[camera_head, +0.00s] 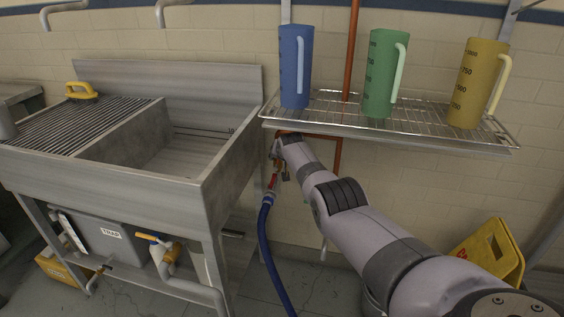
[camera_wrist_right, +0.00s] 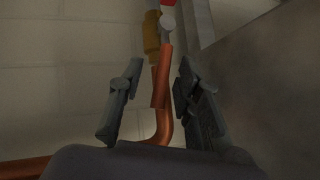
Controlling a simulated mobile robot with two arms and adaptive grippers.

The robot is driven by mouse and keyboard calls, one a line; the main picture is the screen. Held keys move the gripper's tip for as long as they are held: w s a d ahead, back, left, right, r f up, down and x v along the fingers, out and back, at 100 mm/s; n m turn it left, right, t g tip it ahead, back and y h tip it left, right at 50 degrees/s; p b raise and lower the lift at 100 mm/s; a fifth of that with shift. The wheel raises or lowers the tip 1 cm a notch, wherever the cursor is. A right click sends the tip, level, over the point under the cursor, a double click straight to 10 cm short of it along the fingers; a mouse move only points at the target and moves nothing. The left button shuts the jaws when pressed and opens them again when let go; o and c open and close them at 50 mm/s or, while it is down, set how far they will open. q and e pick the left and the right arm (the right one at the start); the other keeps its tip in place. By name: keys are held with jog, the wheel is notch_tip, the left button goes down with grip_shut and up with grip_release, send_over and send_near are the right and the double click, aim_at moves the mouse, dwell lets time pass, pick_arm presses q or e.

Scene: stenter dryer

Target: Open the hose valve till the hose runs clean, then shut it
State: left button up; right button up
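The hose valve shows as a small red handle (camera_head: 272,181) on a brass fitting beside the sink's right side. The blue hose (camera_head: 266,235) hangs from it to the floor. My right arm reaches under the wire shelf, and its gripper (camera_head: 280,160) is close to the valve, partly hidden there. In the right wrist view, my right gripper (camera_wrist_right: 160,75) has its fingers apart. A copper pipe (camera_wrist_right: 162,90) shows in the gap between them, with no clear contact. The red handle (camera_wrist_right: 168,20) and brass part (camera_wrist_right: 151,32) are beyond the fingertips. My left gripper is out of view.
A wire shelf (camera_head: 330,112) over my right arm holds a blue jug (camera_head: 295,65), a green jug (camera_head: 379,75) and a yellow jug (camera_head: 472,85). The metal sink (camera_head: 120,188) stands left of the valve. A yellow wet-floor-type sign (camera_head: 490,250) stands at the right.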

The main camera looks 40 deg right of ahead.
jog(key=shift+s, duration=0.15)
jog(key=s+a, duration=0.5)
jog(key=s, duration=0.6)
jog(key=shift+s+r, duration=0.3)
jog(key=shift+a, duration=0.15)
jog(key=shift+c, duration=0.4)
